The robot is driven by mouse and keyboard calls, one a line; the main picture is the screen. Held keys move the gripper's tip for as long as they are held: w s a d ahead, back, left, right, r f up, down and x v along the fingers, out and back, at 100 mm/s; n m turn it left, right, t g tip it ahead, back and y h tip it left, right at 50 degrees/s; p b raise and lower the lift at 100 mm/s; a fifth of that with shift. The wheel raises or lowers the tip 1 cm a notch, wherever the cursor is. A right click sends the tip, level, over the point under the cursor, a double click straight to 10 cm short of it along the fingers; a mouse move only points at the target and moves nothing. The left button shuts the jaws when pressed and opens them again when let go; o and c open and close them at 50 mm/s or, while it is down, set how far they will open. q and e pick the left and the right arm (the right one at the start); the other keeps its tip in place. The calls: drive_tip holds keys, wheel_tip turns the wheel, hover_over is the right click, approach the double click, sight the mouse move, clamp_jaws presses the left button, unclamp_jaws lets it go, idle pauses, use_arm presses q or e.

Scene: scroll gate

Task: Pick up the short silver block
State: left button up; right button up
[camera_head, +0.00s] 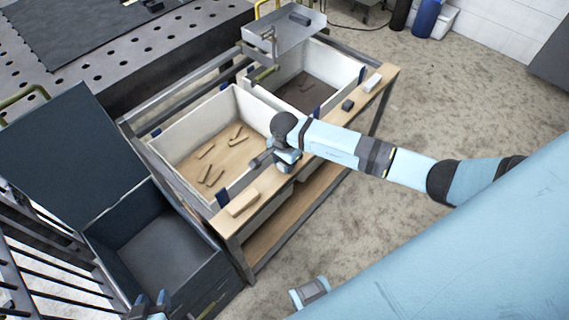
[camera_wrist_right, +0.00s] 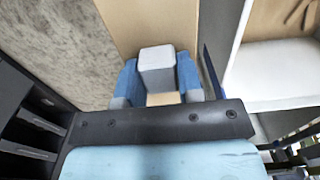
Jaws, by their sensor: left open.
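The short silver block (camera_wrist_right: 157,66) is a pale grey block between the two blue fingers of my right gripper (camera_wrist_right: 158,82) in the right wrist view. Both fingers appear to lie against its sides, and tan wood shows just below it. In the head view my right gripper (camera_head: 265,160) is low over the front ledge of the wooden bench (camera_head: 318,150), and the block there is hidden by the gripper and wrist. My left gripper (camera_head: 150,306) is open and empty at the bottom edge of the head view, away from the bench.
On the ledge lie a tan block (camera_head: 243,203), a dark block (camera_head: 348,105) and a white block (camera_head: 372,83). Two white-walled bins (camera_head: 180,135) (camera_head: 345,68) stand behind it, with small pieces inside. A dark open crate (camera_head: 105,232) is at left. Right floor is clear.

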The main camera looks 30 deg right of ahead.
drive_tip(key=c, duration=0.4)
drive_tip(key=shift+r, duration=0.1)
